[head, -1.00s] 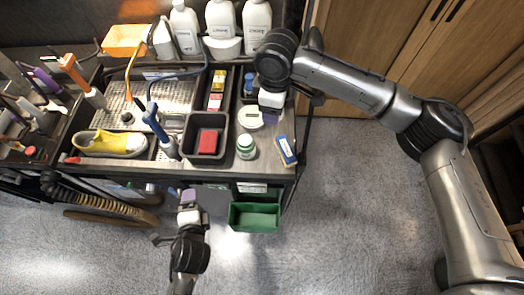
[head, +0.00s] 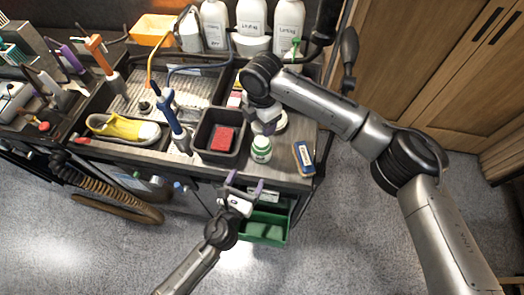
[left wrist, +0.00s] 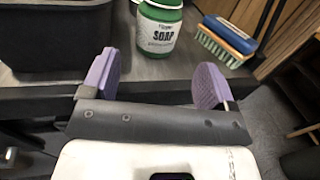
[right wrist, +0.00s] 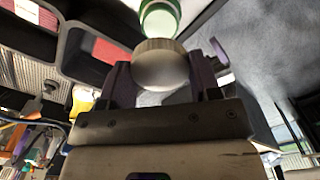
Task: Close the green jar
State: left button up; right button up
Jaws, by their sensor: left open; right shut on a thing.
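The green jar (head: 262,149), labelled SOAP, stands upright near the cart's front edge. In the left wrist view the jar (left wrist: 160,28) is ahead, its top cut off. My right gripper (head: 266,127) is just behind and above it in the head view. In the right wrist view this gripper is shut on a round, pale lid (right wrist: 160,65), close to the jar (right wrist: 160,18); I cannot tell whether they touch. My left gripper (head: 245,183) is open and empty in front of the cart's edge, its purple fingers (left wrist: 157,72) apart from the jar.
A black bin (head: 214,147) with a red block (head: 221,139) stands left of the jar. A blue-and-wood brush (head: 304,157) lies to its right. A round white-and-green item (head: 281,122) sits partly hidden behind my right gripper. A green drawer bin (head: 264,228) sticks out below.

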aim_at(258, 156)
pick_arm(q)
jog(key=x, duration=1.2)
dwell(0.3)
jog(key=c, duration=1)
pick_arm(e)
jog(key=shift+f, duration=2.5)
